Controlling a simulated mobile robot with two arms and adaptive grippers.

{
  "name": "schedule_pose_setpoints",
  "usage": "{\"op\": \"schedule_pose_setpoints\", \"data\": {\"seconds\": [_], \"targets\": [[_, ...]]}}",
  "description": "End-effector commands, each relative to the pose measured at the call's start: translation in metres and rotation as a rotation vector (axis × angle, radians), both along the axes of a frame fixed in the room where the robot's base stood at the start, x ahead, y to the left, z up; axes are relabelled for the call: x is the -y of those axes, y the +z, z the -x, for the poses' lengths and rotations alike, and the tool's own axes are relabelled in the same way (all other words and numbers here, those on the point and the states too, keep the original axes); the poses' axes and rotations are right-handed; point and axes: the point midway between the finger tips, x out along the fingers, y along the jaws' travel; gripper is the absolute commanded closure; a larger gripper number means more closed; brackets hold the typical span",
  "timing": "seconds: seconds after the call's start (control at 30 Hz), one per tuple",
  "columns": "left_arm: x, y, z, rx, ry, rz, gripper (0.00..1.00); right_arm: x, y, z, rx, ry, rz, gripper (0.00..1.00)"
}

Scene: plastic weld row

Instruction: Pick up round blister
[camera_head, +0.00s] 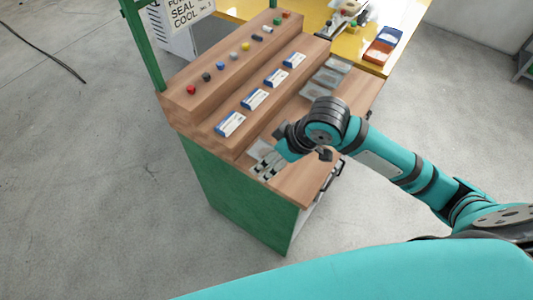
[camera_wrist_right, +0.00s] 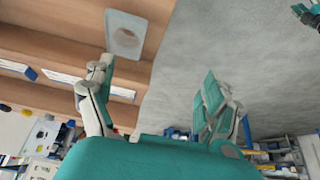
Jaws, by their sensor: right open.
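The round blister (camera_wrist_right: 125,36), a clear square plate with a round recess, lies on the wooden lower step near its edge in the right wrist view. In the head view a pale part of it (camera_head: 259,148) shows beside my right gripper (camera_head: 265,168). My right gripper (camera_wrist_right: 158,72) is open, with nothing between its fingers. In the wrist view its left finger is just below the blister and its right finger is over the floor; I cannot tell whether the left finger touches the blister.
More clear blisters (camera_head: 313,90) lie farther along the lower step. Several blue-and-white cards (camera_head: 255,98) lie on the middle step, and small coloured pieces (camera_head: 221,65) line the top step. A yellow table (camera_head: 373,58) with orange and blue bins (camera_head: 383,46) stands behind.

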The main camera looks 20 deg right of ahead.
Motion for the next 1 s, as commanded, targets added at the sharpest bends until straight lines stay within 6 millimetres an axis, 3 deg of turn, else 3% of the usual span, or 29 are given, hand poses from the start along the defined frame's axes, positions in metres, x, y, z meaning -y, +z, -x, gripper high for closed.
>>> {"op": "schedule_pose_setpoints", "data": {"seconds": [0.03,0.2,0.37,0.47,0.8,1.0], "targets": [[0.0,0.0,0.001,-0.002,0.0,0.0,0.6,0.013,0.013,-0.012,0.002,0.005,0.031,0.13],[-0.001,0.0,0.001,-0.002,0.001,0.0,0.6,0.041,0.039,-0.026,-0.038,-0.009,0.068,0.13],[-0.001,0.0,0.001,-0.002,0.001,0.0,0.6,0.052,0.047,-0.031,-0.06,-0.029,0.078,0.13],[-0.001,0.0,0.001,-0.002,0.001,0.0,0.6,0.051,0.037,-0.034,-0.066,-0.03,0.078,0.13],[0.0,-0.001,0.0,-0.001,0.001,0.0,0.6,0.033,-0.031,-0.056,-0.066,-0.029,0.077,0.13],[0.0,-0.001,0.0,0.0,0.0,0.0,0.6,0.025,-0.057,-0.065,-0.062,-0.028,0.076,0.13]]}}
